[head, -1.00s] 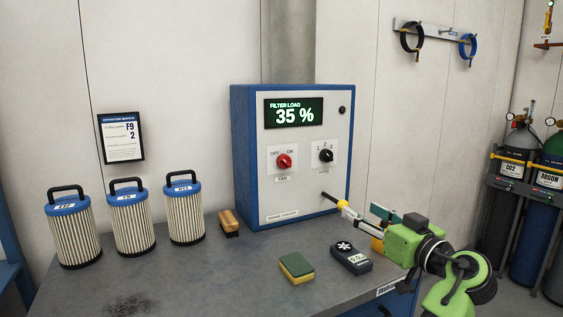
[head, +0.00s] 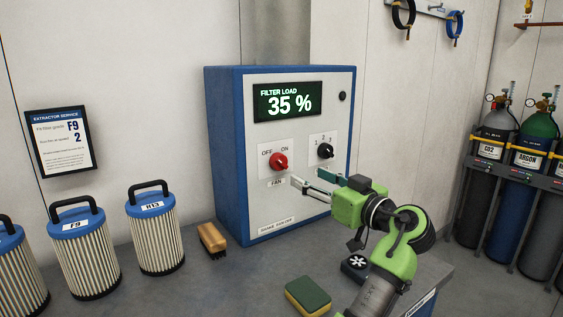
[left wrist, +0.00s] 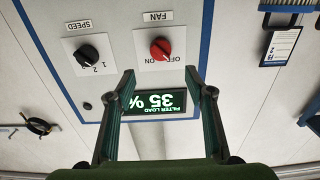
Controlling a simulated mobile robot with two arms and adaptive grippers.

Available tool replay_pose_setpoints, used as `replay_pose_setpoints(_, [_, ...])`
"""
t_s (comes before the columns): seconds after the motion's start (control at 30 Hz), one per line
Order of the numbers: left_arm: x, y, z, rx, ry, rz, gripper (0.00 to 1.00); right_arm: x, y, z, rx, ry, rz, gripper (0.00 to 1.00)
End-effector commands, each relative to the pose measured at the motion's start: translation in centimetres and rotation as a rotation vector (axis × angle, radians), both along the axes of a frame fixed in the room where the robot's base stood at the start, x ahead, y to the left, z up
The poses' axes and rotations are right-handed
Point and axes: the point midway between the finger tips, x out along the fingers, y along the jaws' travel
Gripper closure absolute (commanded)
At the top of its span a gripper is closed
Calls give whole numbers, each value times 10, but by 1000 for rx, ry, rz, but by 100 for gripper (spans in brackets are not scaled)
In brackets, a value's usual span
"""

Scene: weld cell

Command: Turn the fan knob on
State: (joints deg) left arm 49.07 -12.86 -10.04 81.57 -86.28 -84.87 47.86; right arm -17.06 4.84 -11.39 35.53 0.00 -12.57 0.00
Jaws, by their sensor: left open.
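The red fan knob (head: 279,162) is on the front panel of the blue-sided extractor box (head: 225,165), under OFF and ON labels. Which label it points to is too small to tell. My left gripper (head: 302,183) is open and empty in front of the panel, below and right of the knob in the head view. In the left wrist view the panel appears upside down. There the knob (left wrist: 160,49) lies just beyond the open fingertips (left wrist: 160,78), roughly centred between them, with no contact visible. My right gripper is not in view.
The black speed knob (head: 325,150) sits right of the fan knob, and the display (head: 288,101) above reads 35 %. Several filters (head: 155,235), a brush (head: 212,240), a sponge (head: 308,295) and a dark meter (head: 355,266) stand on the bench. Gas cylinders (head: 530,160) are far right.

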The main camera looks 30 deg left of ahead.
Motion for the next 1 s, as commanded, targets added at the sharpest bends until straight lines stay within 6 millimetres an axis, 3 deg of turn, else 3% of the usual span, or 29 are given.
replay_pose_setpoints(0.2, [18, 47, 4, 2, 2, 6, 51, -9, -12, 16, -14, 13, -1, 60])
replay_pose_setpoints(0.5, [38, 94, 3, 1, 1, 2, 51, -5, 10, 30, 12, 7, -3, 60])
replay_pose_setpoints(0.7, [43, 106, 1, 0, 0, 1, 51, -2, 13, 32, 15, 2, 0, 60])
replay_pose_setpoints(0.97, [44, 107, 0, 0, 0, 1, 51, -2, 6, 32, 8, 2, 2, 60])
replay_pose_setpoints(1.0, [44, 107, 0, 0, 0, 1, 56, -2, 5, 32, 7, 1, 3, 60])
